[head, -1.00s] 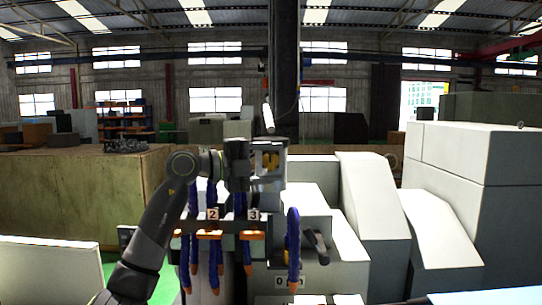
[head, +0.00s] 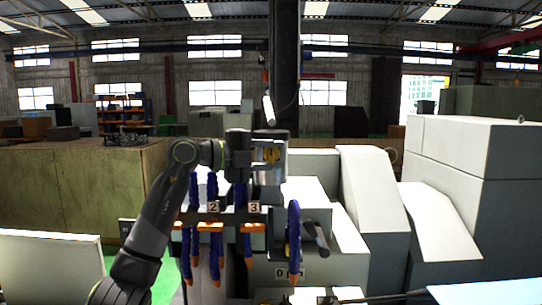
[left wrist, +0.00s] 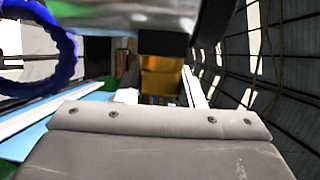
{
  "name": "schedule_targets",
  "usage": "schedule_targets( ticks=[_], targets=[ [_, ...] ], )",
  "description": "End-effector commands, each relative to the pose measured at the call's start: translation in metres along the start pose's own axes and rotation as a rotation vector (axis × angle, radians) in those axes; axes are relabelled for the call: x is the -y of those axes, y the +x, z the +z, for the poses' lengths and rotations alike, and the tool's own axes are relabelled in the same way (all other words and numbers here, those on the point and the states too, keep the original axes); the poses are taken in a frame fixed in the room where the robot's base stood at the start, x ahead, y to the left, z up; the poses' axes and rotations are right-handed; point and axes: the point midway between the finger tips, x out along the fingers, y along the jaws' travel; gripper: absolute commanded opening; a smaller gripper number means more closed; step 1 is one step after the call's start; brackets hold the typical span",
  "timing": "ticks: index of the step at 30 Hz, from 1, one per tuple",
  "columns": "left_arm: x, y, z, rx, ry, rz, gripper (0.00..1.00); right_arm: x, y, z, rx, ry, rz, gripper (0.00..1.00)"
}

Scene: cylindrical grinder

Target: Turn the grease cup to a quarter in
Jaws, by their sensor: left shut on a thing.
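In the left wrist view, a brass piece (left wrist: 161,78) shows straight ahead, beyond the grey gripper body. My left gripper (head: 262,155) reaches in from the left at that height and is shut on the cup. Its fingertips partly hide the cup, so the cup's marks and exact turn cannot be read. My right gripper is not in view.
Blue hoses (head: 216,240) with orange ends hang below, under number plates 2 and 3. One more blue hose (head: 294,240) stands beside a dark lever (head: 316,238). Pale machine housings (head: 375,205) fill the right. A wooden-sided bench (head: 80,195) stands at left.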

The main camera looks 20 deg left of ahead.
Motion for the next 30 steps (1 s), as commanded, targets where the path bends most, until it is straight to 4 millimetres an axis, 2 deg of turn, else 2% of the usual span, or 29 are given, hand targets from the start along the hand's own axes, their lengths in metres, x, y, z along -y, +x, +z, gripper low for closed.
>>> schedule_targets(
  ticks=[8, 30],
  targets=[
    [0.0018, 0.0002, -0.0006, -0.001, 0.077, 0.178, 0.12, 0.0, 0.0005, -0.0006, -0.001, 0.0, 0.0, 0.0],
    [0.0007, 0.0009, -0.001, -0.002, 0.343, 0.829, 0.12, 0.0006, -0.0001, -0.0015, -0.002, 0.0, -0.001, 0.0]
  ],
)
